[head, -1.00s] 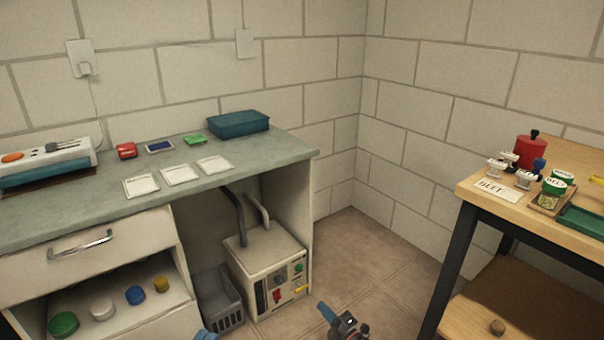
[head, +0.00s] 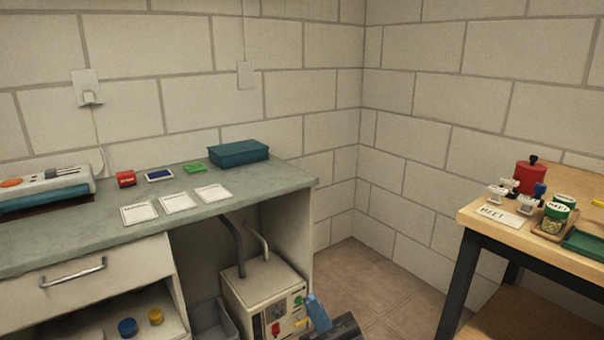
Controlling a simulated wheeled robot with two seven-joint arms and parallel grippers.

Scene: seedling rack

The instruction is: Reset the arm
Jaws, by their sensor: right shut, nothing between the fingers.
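My right gripper (head: 316,314) shows at the bottom centre of the head view, with blue fingers and a dark body cut off by the lower edge. Its fingers are shut with nothing between them. It appears in front of the beige box (head: 262,288) with switches under the counter and overlaps its right side in the picture. I cannot tell the distance between them. My left gripper is not in view.
A grey-green counter (head: 95,240) at left holds white cards (head: 178,202), a teal case (head: 239,153) and a red item (head: 126,178). A wooden table (head: 478,211) at right bears jars (head: 557,216) and a red canister (head: 530,176). Bare floor (head: 370,278) lies between them.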

